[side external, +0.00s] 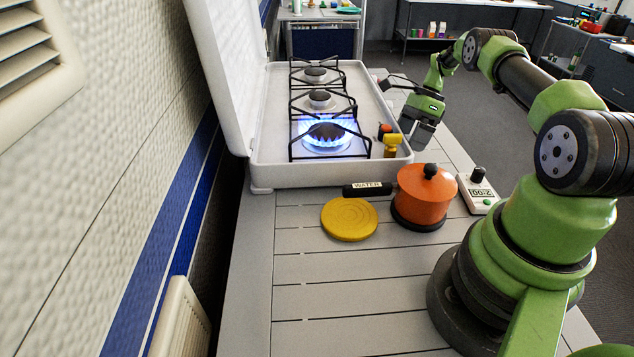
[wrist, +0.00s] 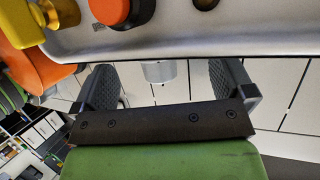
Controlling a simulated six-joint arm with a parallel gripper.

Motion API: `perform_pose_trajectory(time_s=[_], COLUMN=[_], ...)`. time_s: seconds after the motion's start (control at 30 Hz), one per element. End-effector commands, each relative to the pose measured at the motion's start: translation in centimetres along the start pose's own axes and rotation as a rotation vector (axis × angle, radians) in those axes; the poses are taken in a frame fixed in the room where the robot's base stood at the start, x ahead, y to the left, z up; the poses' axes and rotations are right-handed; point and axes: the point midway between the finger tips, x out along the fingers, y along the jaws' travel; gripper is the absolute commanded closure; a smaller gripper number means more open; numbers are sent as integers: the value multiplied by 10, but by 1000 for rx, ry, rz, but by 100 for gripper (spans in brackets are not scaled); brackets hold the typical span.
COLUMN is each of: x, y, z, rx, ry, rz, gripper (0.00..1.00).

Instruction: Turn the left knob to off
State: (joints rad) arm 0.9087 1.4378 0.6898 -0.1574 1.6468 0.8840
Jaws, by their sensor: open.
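The stove (side external: 335,176) is white, with its lid raised. Its nearest burner (side external: 326,136) burns with a blue flame. On the front edge are an orange knob (side external: 384,131) with a dark base and a yellow fitting (side external: 392,145) at the near corner. In the wrist view the orange knob (wrist: 112,10) is at the top, left of centre, and the yellow fitting (wrist: 20,22) is at the top left. My gripper (side external: 416,133) is open just outside the front edge, apart from the orange knob. The wrist view shows its fingers (wrist: 165,76) spread, with no knob between them.
An orange pot (side external: 426,194) with a dark lid knob, a yellow round trivet (side external: 349,219), a black WATER-labelled item (side external: 367,189) and a small device (side external: 478,193) with a display stand near the stove. The near counter (side external: 340,285) is clear. Two farther burners are unlit.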

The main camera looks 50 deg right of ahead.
Motion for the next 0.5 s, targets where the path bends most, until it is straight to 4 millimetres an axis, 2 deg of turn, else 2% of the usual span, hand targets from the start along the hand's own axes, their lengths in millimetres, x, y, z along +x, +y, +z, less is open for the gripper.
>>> perform_pose_trajectory(time_s=[0.17, 0.5], x=[-5, -34], y=[0, 2], z=[0, 3], rx=[-1, -2], ry=[0, 0], rz=[-2, -3], gripper=[0, 0])
